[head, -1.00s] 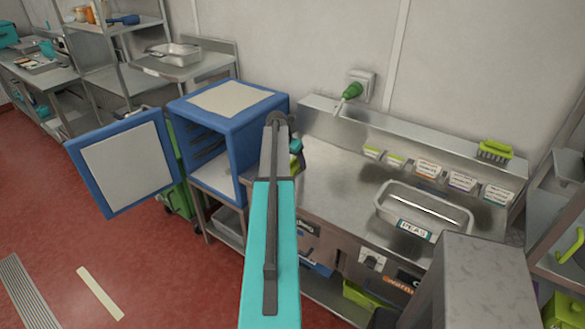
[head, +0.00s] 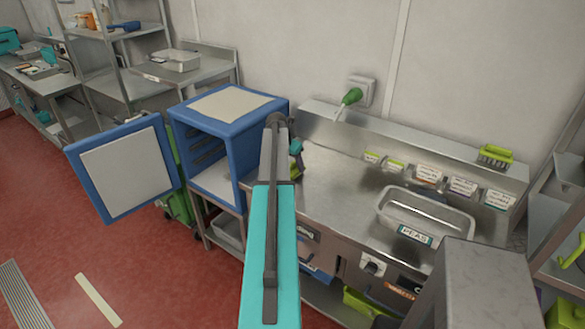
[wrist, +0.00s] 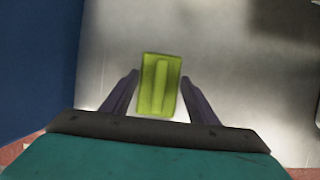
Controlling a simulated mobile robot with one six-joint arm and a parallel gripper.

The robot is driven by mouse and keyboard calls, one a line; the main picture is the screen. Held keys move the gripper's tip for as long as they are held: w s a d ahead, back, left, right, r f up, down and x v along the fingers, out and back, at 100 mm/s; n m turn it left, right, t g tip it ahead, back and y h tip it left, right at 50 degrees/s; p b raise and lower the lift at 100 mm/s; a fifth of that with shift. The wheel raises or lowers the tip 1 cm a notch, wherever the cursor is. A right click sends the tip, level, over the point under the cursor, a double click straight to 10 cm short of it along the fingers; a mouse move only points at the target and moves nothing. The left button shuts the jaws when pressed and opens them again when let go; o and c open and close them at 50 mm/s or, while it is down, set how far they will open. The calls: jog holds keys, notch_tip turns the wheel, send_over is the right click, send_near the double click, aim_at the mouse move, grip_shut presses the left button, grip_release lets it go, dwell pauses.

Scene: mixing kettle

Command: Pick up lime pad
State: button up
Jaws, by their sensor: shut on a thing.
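The lime pad (wrist: 161,86) is a small yellow-green block with a raised ridge along its middle. In the wrist view it sits between the two dark fingers of my gripper (wrist: 160,77), which is shut on it. Bare steel counter shows behind and around it. In the head view my gripper (head: 297,168) is at the left end of the steel counter (head: 335,185), beside the blue cabinet. My arm partly hides it there, and the pad is hard to make out.
An open blue cabinet (head: 227,150) stands just left, its door (head: 122,168) swung out. A PEAS tray (head: 425,215), label cards and a green brush (head: 495,156) are on the right. The middle counter is clear.

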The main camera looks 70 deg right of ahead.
jog(key=shift+r+b, duration=0.35)
jog(key=shift+r, duration=0.35)
jog(key=shift+s+a+r+b, duration=0.2)
jog(key=shift+a+r+b, duration=0.15)
jog(key=shift+a, duration=0.15)
jog(key=s+a+r+b, duration=0.1)
jog(key=s+a+b, duration=0.3)
jog(key=a, duration=1)
jog(key=shift+s+r, duration=0.3)
jog(key=shift+s, duration=0.4)
